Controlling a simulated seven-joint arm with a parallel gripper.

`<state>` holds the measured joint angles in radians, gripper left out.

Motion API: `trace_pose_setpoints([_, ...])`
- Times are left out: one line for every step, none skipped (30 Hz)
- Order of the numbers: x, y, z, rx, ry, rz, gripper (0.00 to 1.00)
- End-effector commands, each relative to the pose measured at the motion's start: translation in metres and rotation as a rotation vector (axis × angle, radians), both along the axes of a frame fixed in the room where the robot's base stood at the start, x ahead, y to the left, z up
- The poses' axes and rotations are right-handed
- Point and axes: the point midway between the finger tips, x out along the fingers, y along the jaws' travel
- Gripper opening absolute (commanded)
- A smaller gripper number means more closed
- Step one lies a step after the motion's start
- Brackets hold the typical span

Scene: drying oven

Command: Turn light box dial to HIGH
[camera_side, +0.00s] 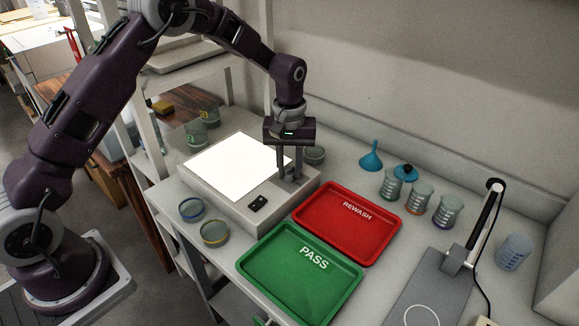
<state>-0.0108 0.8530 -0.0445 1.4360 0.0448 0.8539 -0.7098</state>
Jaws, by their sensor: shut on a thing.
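The light box (228,207) is a pale, low box with a brightly lit white top panel (235,165). It stands on the bench left of the trays. My gripper (289,176) points straight down over the right part of the box top, beside the lit panel. Its two fingers are shut on the dial, which they mostly hide. The dial's pointer and any HIGH marking cannot be made out. A small black switch (258,203) sits on the box top near the front corner, apart from my fingers.
A red REWASH tray (378,249) and a green PASS tray (258,281) lie right of the box. Dishes with blue (191,209) and yellow (214,233) rims stand in front. Several beakers, a blue funnel (371,158) and a stand lamp (484,220) are farther right.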

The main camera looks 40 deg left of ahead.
Motion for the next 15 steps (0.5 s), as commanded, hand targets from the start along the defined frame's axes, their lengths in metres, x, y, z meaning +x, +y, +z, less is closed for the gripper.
trace_pose_setpoints([0.0001,0.0000,0.0006,0.000,0.000,-0.031,0.00])
trace_pose_setpoints([0.0001,0.0000,0.0007,-0.001,-0.001,-0.054,0.00])
trace_pose_setpoints([0.0002,-0.0001,0.0007,-0.001,-0.001,-0.088,0.00])
trace_pose_setpoints([0.0001,-0.0002,0.0007,-0.001,-0.001,-0.115,0.00])
trace_pose_setpoints([0.0001,-0.0002,0.0007,-0.001,-0.001,-0.144,0.00])
trace_pose_setpoints([0.0002,-0.0002,0.0008,-0.001,-0.001,-0.181,0.00])
trace_pose_setpoints([0.0002,-0.0002,0.0008,-0.001,-0.001,-0.210,0.00])
trace_pose_setpoints([0.0002,-0.0002,0.0009,-0.001,-0.001,-0.239,0.00])
trace_pose_setpoints([0.0003,-0.0002,0.0009,-0.001,-0.001,-0.277,0.00])
trace_pose_setpoints([0.0003,-0.0002,0.0009,-0.001,-0.001,-0.306,0.00])
trace_pose_setpoints([0.0003,-0.0002,0.0009,-0.001,0.000,-0.334,0.00])
trace_pose_setpoints([0.0003,-0.0002,0.0010,-0.001,0.000,-0.373,0.00])
trace_pose_setpoints([0.0003,-0.0003,0.0010,-0.001,0.000,-0.401,0.00])
trace_pose_setpoints([0.0003,-0.0003,0.0011,-0.001,0.000,-0.429,0.00])
trace_pose_setpoints([0.0004,-0.0003,0.0011,-0.001,-0.002,-0.467,0.00])
